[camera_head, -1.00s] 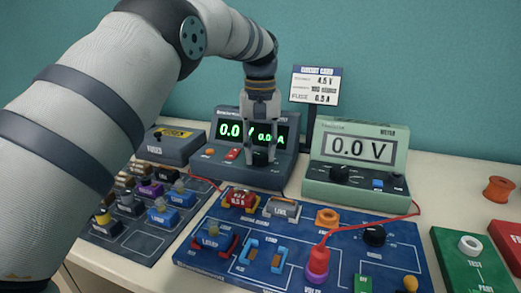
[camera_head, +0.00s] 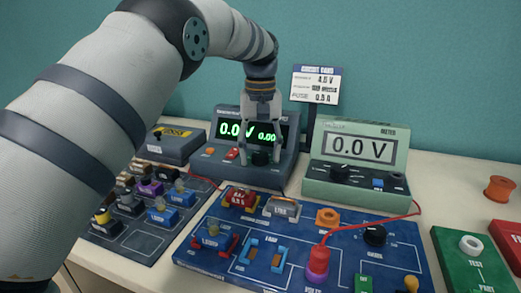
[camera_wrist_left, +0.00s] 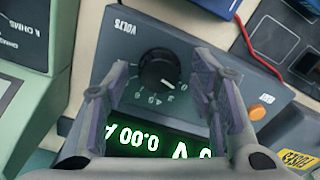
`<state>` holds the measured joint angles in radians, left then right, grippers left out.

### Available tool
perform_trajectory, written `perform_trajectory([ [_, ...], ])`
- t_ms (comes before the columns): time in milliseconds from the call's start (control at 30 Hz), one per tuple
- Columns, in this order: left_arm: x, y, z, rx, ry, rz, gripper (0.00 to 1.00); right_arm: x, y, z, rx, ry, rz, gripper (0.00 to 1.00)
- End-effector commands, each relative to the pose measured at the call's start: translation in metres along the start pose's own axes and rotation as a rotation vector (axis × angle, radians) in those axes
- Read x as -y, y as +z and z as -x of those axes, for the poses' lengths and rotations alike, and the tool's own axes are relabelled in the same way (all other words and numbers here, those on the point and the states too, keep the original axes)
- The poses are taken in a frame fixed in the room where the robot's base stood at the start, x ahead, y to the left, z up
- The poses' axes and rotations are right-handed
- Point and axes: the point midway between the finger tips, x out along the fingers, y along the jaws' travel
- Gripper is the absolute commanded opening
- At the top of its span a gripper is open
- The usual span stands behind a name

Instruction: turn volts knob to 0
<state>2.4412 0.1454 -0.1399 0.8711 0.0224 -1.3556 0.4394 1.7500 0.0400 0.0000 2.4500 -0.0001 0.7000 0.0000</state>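The volts knob (camera_wrist_left: 158,70) is a black round dial on the grey-blue power supply, under the word VOLTS in the left wrist view. Its white pointer mark faces the lower right in that view; the number at the mark is too small to read. In the head view the knob (camera_head: 260,158) sits at the lower right of the supply (camera_head: 265,177). My left gripper (camera_head: 262,150) is over it. In the wrist view the gripper's fingers (camera_wrist_left: 162,90) are open on either side of the knob, with gaps. The green display reads 0.0 V and 0.00. My right gripper is not in view.
A green meter (camera_head: 355,200) reading 0.0 V stands close to the right of the supply. A blue circuit board (camera_head: 210,262) with red wires lies in front. An orange button (camera_wrist_left: 257,112) is beside one finger. A sign (camera_head: 316,85) stands behind.

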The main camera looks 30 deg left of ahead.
Motion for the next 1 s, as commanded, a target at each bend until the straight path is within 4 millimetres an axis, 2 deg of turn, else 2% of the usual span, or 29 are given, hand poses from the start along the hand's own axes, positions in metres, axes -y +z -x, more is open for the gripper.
perform_trajectory([
  [167,0.0,-0.001,0.005,-0.005,0.003,-0.001,0.51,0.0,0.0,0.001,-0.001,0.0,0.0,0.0],
  [400,0.0,-0.001,0.054,-0.007,0.004,0.0,0.51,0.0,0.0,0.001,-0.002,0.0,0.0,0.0],
  [533,0.0,-0.001,0.07,-0.004,0.002,0.0,0.51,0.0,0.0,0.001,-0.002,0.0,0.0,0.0],
  [1000,0.0,0.0,0.076,-0.001,0.001,0.0,0.51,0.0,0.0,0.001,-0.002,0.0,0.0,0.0],
])
